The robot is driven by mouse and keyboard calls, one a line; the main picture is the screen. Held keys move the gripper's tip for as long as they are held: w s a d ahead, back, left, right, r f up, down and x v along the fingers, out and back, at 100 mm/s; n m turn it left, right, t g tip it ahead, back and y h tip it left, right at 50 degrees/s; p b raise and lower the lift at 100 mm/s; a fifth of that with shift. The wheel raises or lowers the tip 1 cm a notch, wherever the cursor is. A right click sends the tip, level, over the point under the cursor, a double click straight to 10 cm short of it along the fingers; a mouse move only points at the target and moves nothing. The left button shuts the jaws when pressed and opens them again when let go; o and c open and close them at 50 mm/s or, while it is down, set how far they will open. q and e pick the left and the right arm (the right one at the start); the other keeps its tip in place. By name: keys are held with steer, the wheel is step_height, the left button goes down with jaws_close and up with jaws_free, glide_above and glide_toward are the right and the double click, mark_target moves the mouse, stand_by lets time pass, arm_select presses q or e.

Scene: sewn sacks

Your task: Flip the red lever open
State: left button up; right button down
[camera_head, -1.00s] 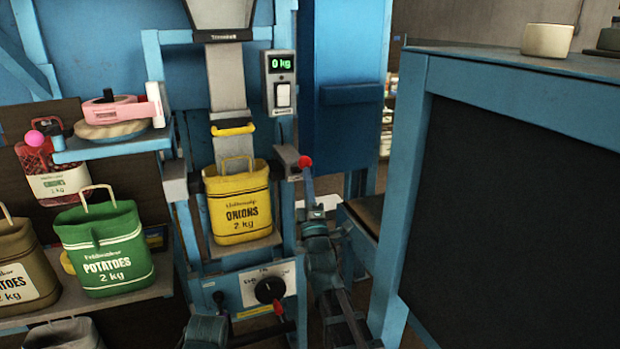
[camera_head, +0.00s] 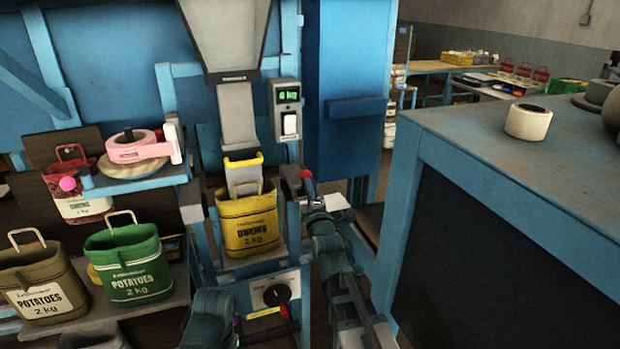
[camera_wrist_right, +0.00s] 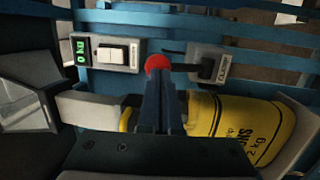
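The red lever's round knob (camera_head: 306,175) is on a grey box at the right of the filling machine, beside the yellow onion sack (camera_head: 250,222). In the right wrist view the red knob (camera_wrist_right: 157,65) sits at the fingertips, and a dark arm runs from it to a labelled grey box (camera_wrist_right: 208,66). My right gripper (camera_wrist_right: 163,85) has its fingers together at the knob; they seem to touch it but do not clearly enclose it. In the head view my right gripper (camera_head: 311,190) reaches up from below. My left gripper (camera_head: 240,325) is low, below the sack; its fingers are unclear.
A scale display (camera_head: 287,95) and a white switch are above the lever. A dial panel (camera_head: 276,292) with another red handle (camera_head: 283,311) is below. Green (camera_head: 128,265) and brown (camera_head: 38,280) potato sacks stand left. A blue-framed bench (camera_head: 500,150) stands right.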

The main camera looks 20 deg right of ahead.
mark_target(304, 172)
steer(key=w+r+g+p, duration=0.1)
steer(key=p, duration=0.3)
steer(key=r+g+p, duration=0.1)
steer(key=g+p, duration=0.1)
steer(key=p, duration=0.1)
steer(key=shift+w+r+g+p, duration=0.15)
steer(key=shift+w+g+p, duration=0.15)
steer(key=shift+w+p, duration=0.1)
steer(key=shift+w+g+p, duration=0.3)
steer(key=shift+p, duration=0.1)
steer(key=shift+w+r+p, duration=0.35)
steer(key=shift+w, duration=0.5)
steer(key=shift+w+r, duration=0.1)
steer(key=shift+a+r, duration=0.1)
